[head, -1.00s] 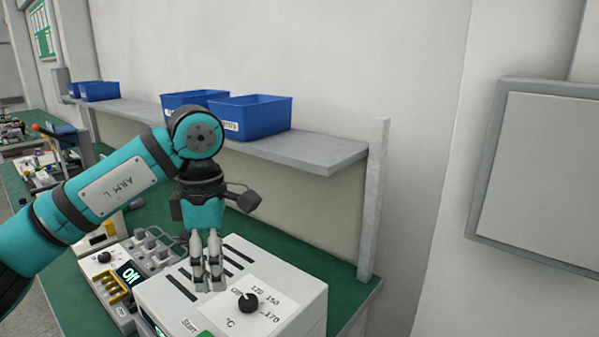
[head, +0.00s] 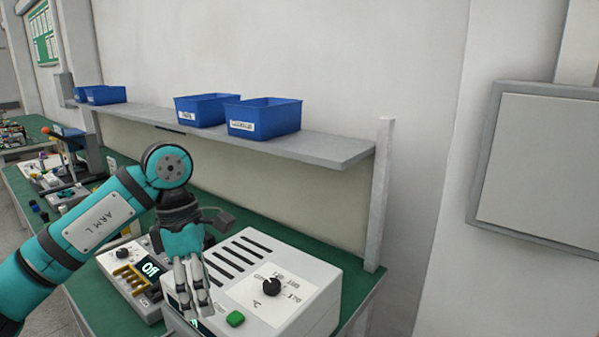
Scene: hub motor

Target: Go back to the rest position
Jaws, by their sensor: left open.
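My left gripper (head: 195,300) hangs at the end of the teal left arm, fingers pointing down. It is open, with a small gap between the fingertips and nothing between them. It shows in front of the left side of the white heater box (head: 310,275), which has a black dial (head: 272,286), dark top slots and a green button (head: 235,318). I cannot tell whether the fingers touch the box. My right gripper is out of view.
A control unit (head: 122,254) with a lit "Off" display stands left of the box on the green bench (head: 345,262). Blue bins (head: 262,117) stand on the grey shelf (head: 340,150) behind. A grey post (head: 382,195) rises at the bench's right end. More equipment stands far left.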

